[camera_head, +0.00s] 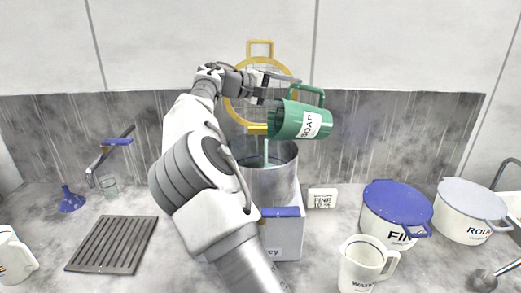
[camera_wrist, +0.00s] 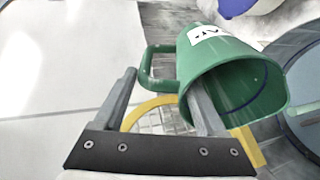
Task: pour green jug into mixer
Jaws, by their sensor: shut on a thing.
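The green jug (camera_head: 290,122), labelled SOAP, is tipped onto its side above the mixer (camera_head: 268,185). Its mouth points left and a thin pale green stream (camera_head: 266,152) falls from it into the mixer's metal bowl. My gripper (camera_head: 275,92) is shut on the jug near its mouth and handle. In the wrist view the jug (camera_wrist: 228,75) shows its open mouth, with one finger of my gripper (camera_wrist: 165,85) at the rim and the other left of the handle. The exact contact is hard to tell. The bowl's inside is mostly hidden.
A yellow-framed round sieve (camera_head: 228,108) stands behind the mixer. A blue-lidded pot (camera_head: 395,210), a grey-lidded pot (camera_head: 470,210) and a white jug (camera_head: 362,265) stand to the right. A blue funnel (camera_head: 70,203) and a dark ribbed plate (camera_head: 112,244) lie left.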

